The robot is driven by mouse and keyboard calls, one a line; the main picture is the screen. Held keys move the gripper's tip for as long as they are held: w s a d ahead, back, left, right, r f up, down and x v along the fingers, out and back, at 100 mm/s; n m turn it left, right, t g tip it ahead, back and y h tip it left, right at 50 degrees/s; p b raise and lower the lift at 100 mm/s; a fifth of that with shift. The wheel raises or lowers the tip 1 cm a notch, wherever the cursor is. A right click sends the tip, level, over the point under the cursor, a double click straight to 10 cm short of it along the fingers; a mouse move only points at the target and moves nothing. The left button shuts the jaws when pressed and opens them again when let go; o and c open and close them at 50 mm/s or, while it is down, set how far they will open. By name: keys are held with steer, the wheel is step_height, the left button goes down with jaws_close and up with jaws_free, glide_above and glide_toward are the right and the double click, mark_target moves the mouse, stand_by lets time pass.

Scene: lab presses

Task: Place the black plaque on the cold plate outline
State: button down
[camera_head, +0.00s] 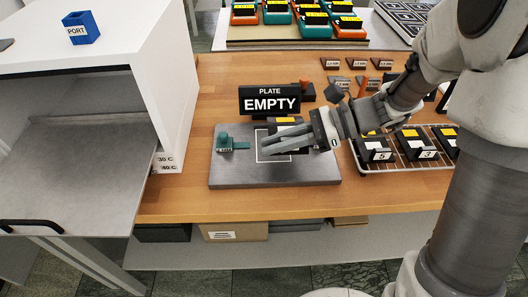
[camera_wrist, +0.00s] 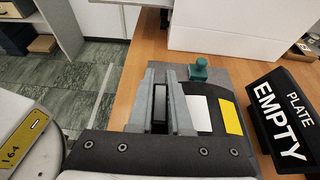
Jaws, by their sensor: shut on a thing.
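The cold plate (camera_head: 225,172) is a flat grey metal slab on the wooden bench, with a white square outline (camera_head: 259,150) partly hidden by my gripper. My gripper (camera_head: 268,147) reaches in from the right, low over the outline; its fingers (camera_wrist: 160,95) are closed on a black plaque. The plaque (camera_wrist: 197,112) carries a white and a yellow label patch in the wrist view. In the head view the plaque (camera_head: 285,121) shows only partly behind the fingers. I cannot tell whether it touches the plate.
A black "PLATE EMPTY" sign (camera_head: 269,101) stands just behind the plate. A teal knobbed piece (camera_head: 225,143) sits on the plate's left. A wire rack (camera_head: 403,170) with numbered black blocks is on the right. A white cabinet (camera_head: 172,100) borders the left.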

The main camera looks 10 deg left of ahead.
mark_target(262, 159)
steer(key=w+a+f, duration=0.3)
steer(key=shift+w+a+b, duration=0.25)
steer(key=shift+w+b, duration=0.05)
steer(key=shift+b, duration=0.1)
steer(key=shift+f+b, duration=0.6)
steer(key=shift+f, duration=1.4)
steer(key=shift+f, duration=0.1)
steer(key=c, duration=0.8)
jaws_free()
steer(key=shift+c, duration=0.2)
